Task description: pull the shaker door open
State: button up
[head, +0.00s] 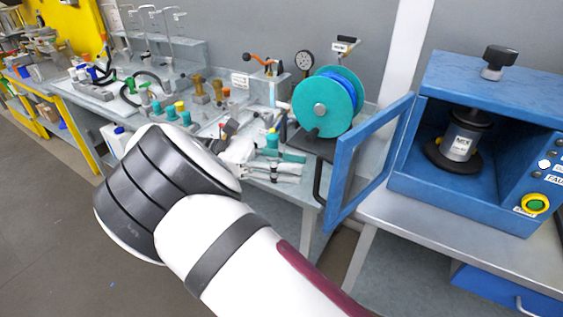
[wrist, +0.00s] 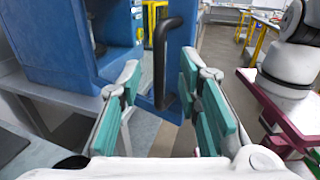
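The blue shaker (head: 485,80) stands on a bench at the right, its inside showing. Its blue framed door (head: 345,208) stands swung out from the left side of the opening. The door's black bar handle (head: 318,186) is on its outer edge; in the wrist view the handle (wrist: 158,65) is upright ahead, in the gap between my fingers. My gripper (wrist: 160,85) is open, with teal pads apart on both sides and no visible contact with the handle. In the head view my gripper (head: 272,160) is left of the door, partly hidden by my arm.
A teal reel (head: 322,105), a gauge (head: 304,60) and several small fittings crowd the bench left of the door. Open floor (head: 60,220) lies at the left.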

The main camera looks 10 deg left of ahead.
jog(key=shift+a, duration=0.95)
